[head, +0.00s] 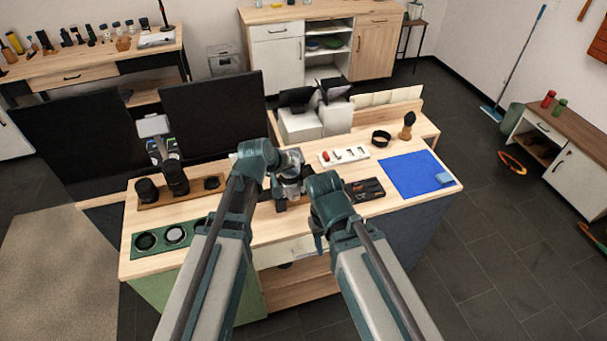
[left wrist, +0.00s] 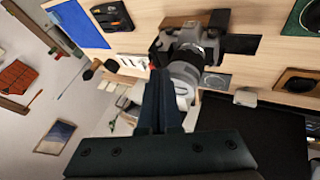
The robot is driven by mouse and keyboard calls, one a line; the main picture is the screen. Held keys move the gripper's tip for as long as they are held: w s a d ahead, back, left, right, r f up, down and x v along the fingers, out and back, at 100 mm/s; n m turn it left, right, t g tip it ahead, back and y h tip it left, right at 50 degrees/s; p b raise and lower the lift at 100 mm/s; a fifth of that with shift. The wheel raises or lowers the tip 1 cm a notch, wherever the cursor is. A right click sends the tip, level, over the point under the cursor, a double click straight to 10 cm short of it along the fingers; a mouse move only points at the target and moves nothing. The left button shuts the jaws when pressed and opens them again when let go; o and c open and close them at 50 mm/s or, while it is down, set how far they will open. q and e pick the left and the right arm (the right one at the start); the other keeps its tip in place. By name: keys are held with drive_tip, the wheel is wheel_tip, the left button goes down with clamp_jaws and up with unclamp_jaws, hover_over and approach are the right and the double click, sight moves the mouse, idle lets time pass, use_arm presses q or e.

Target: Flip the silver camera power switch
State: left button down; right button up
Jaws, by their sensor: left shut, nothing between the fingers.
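The silver camera (left wrist: 190,45) stands on the wooden table, with a pale lens barrel (left wrist: 186,75). In the head view the camera (head: 291,187) is partly covered by my left wrist. My left gripper (left wrist: 160,75) is shut and empty; in the left wrist view its fingertips appear close beside the camera body. I cannot tell whether they touch it. The power switch is too small or hidden to make out. My right gripper (head: 319,238) hangs at the front edge of the table, apart from the camera, and its fingers are mostly hidden.
Left of the camera are a wooden tray (head: 198,197) with black lenses and a green tray (head: 152,254). To the right are a white tray (head: 344,163), a black tool case (head: 374,186) and a blue mat (head: 409,178). Dark screens (head: 211,112) rise behind the table.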

use_arm(q)
drive_tip(key=shift+f, duration=0.1)
drive_tip(key=b+x, duration=0.8)
drive_tip(key=x, duration=0.2)
idle(0.6)
